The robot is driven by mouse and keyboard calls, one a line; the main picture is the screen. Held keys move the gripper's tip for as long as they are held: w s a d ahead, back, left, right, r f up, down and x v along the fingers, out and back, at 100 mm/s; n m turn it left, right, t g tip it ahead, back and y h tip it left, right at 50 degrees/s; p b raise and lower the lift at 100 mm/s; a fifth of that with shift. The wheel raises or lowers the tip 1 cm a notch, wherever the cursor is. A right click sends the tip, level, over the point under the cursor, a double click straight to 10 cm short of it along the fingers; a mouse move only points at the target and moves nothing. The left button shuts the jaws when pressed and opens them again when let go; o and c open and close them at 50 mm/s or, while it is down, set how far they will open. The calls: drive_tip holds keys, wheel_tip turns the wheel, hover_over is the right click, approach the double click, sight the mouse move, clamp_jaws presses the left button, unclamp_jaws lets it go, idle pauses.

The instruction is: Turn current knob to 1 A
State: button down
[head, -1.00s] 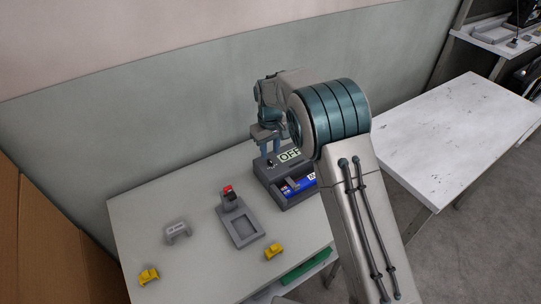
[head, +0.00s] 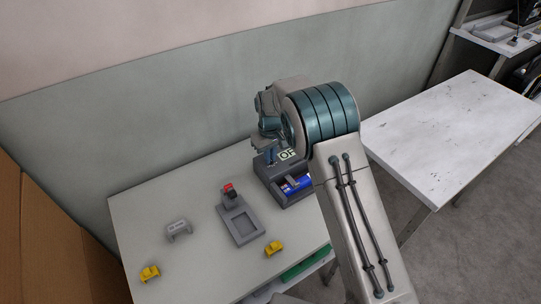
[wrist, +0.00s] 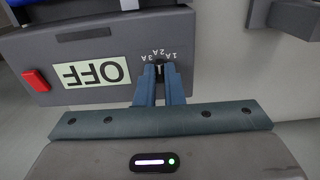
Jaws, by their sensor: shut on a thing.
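The grey power unit (head: 262,176) stands at the back right of the near table. Its display reads OFF; it is partly hidden by my arm in the head view and appears upside down in the wrist view (wrist: 92,73). A red switch (wrist: 37,80) is beside the display. The small dark current knob (wrist: 159,66) sits below the 1A, 2A and 3A marks on the panel. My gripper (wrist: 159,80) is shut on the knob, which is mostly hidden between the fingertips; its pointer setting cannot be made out. My gripper also shows in the head view (head: 269,157).
A grey fixture (head: 241,226) with a red-topped part, a grey bracket (head: 179,230) and two yellow blocks (head: 150,273) (head: 273,248) lie on the near table (head: 205,265). A bare white table (head: 450,130) stands to the right.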

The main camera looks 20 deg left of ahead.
drive_tip(key=m+b, duration=0.2)
drive_tip(key=m, duration=0.1)
drive_tip(key=shift+f+m, duration=0.1)
drive_tip(key=shift+m, duration=0.3)
drive_tip(key=m+b, duration=0.1)
drive_tip(key=m, duration=0.3)
drive_tip(key=shift+m, duration=0.4)
idle(0.3)
drive_tip(key=c, duration=1.5)
unclamp_jaws()
drive_tip(key=shift+c, duration=0.2)
drive_tip(key=shift+r, duration=0.2)
wheel_tip(320, 180, up, 14)
drive_tip(key=b, duration=0.1)
drive_tip(key=shift+f, duration=0.15)
